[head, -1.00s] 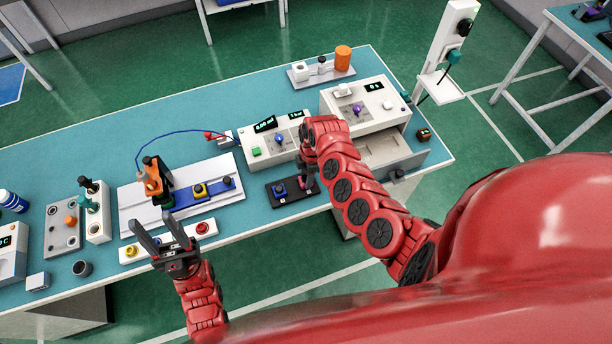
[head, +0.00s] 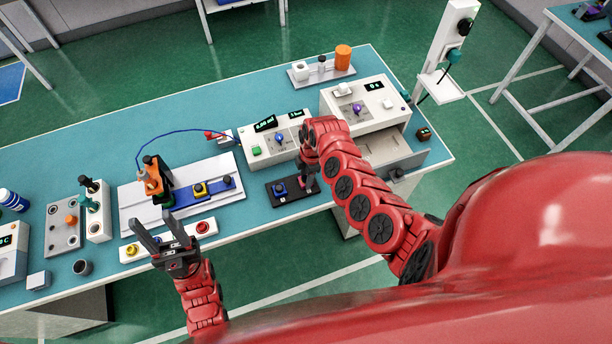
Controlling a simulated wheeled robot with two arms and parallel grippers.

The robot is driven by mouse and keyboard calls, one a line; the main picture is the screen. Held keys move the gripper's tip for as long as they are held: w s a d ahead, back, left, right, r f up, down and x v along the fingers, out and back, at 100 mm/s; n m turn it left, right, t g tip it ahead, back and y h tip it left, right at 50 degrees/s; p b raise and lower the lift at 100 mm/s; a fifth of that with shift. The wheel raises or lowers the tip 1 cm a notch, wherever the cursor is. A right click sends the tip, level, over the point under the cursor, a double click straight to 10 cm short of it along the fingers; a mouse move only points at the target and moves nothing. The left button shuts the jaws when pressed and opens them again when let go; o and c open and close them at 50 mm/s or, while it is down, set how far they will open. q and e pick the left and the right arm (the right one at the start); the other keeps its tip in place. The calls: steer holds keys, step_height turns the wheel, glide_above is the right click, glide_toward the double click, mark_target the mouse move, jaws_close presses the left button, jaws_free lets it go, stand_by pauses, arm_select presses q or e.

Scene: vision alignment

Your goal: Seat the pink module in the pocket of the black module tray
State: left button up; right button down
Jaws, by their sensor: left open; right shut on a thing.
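The black module tray (head: 291,199) lies near the front edge of the blue bench, in front of the instrument with the green button. A module with a blue top (head: 279,189) sits in its left part. My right gripper (head: 305,176) points down over the tray's right part and is shut on the pink module (head: 305,184). The pink module is small and mostly hidden by the fingers; I cannot tell whether it touches the pocket. My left gripper (head: 163,238) is open and empty at the bench's front edge, by the white button strip.
The white button strip (head: 163,243) with yellow and red buttons lies left of the tray. Behind it is a white fixture plate (head: 128,206) with a blue rail. Two instruments (head: 257,136) (head: 340,107) stand behind and right of the tray. An open drawer (head: 385,151) is on the right.

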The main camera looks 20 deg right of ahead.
steer(key=shift+f, duration=0.15)
jaws_free()
stand_by(0.4)
step_height(320, 180, up, 3)
steer(key=p, duration=0.3)
steer(key=shift+f, duration=0.15)
steer(key=shift+r+p, duration=0.45)
steer(key=shift+r, duration=0.55)
steer(key=shift+a+r, duration=0.1)
steer(key=shift+r, duration=1.05)
